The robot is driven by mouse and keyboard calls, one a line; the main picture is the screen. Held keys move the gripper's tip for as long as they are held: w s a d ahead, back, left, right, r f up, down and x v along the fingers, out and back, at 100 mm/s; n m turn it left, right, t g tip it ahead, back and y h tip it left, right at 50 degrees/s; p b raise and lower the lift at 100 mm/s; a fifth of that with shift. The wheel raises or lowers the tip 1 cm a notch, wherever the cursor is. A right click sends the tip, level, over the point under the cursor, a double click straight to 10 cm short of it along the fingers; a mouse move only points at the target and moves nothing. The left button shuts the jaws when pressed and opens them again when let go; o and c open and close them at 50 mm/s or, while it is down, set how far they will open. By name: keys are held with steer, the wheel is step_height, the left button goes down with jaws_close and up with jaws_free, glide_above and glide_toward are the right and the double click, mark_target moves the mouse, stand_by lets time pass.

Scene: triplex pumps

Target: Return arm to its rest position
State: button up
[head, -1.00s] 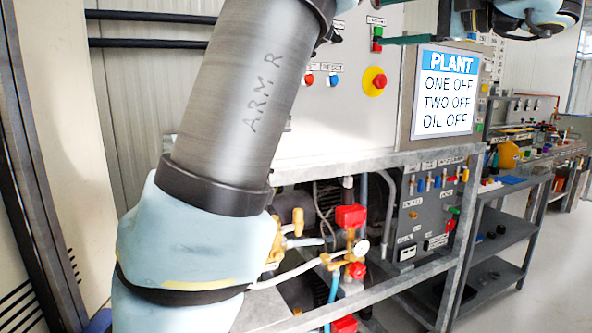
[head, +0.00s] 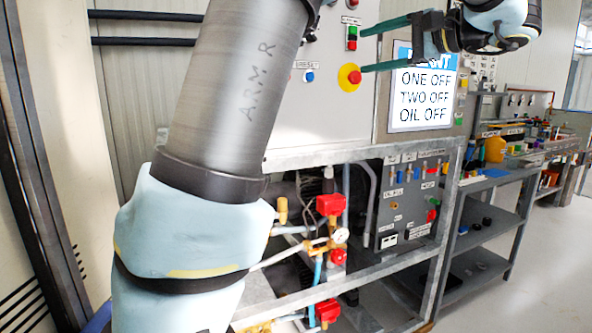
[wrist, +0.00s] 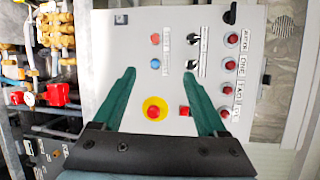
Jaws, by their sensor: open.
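My gripper (head: 364,49) is at the upper right of the head view, in front of the grey control panel (head: 285,115). Its two green fingers point left and are spread apart with nothing between them. In the wrist view my gripper (wrist: 160,74) is also open and faces the panel (wrist: 110,50). A red button on a yellow disc (wrist: 155,109) appears between the fingers there. My arm runs large up the left of the head view, and its upper joints leave the frame at the top. Contact between fingertips and panel cannot be told.
A plant sign (head: 424,95) is mounted on the panel's right part. Below is a metal frame with red-handled valves (head: 328,205) and pipes. A shelf unit (head: 492,228) and workbench (head: 520,150) stand to the right. Floor at far right is clear.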

steer(key=w+a+f+g+h+p, duration=0.1)
steer(key=a+f+g+h, duration=0.15)
steer(key=a+f, duration=0.6)
steer(key=a+f+g+h+p, duration=0.15)
steer(key=a+f+g, duration=0.3)
steer(key=f, duration=0.75)
steer(key=s+a+f+n+g+h, duration=0.1)
steer(key=s+a+f+n+h, duration=0.3)
steer(key=s+f, duration=0.2)
steer(key=s+a+f+n+g+h+p, duration=0.1)
steer(key=s+a+f+n+h, duration=0.3)
steer(key=f, duration=0.5)
steer(key=shift+s+a+f+n+g, duration=0.3)
steer(key=shift+s+a+f+n, duration=0.1)
steer(key=shift+s, duration=0.5)
steer(key=shift+c, duration=0.3)
jaws_close()
